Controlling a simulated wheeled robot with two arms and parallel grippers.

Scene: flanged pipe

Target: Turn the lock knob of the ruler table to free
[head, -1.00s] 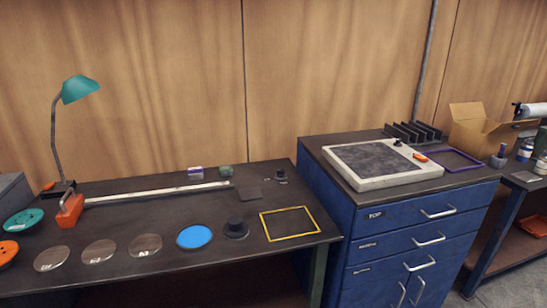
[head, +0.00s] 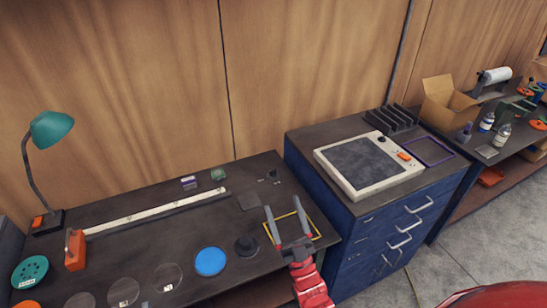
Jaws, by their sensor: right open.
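A long white ruler (head: 160,210) lies on the dark left table (head: 205,225), with an orange block (head: 75,250) at its left end. A small dark knob-like fitting (head: 272,175) sits at the table's back right. My right gripper (head: 282,203) is open and empty, over the yellow frame (head: 317,229) near the table's right front corner. It appears apart from both dark pieces. My left gripper is out of view.
A blue cabinet (head: 350,235) stands to the right, bearing a white-edged panel (head: 345,185) with a black knob and an orange part. A blue disc (head: 210,261), clear discs and a green lamp (head: 50,128) are on the left table. A small dark square (head: 247,201) lies beyond the blue disc.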

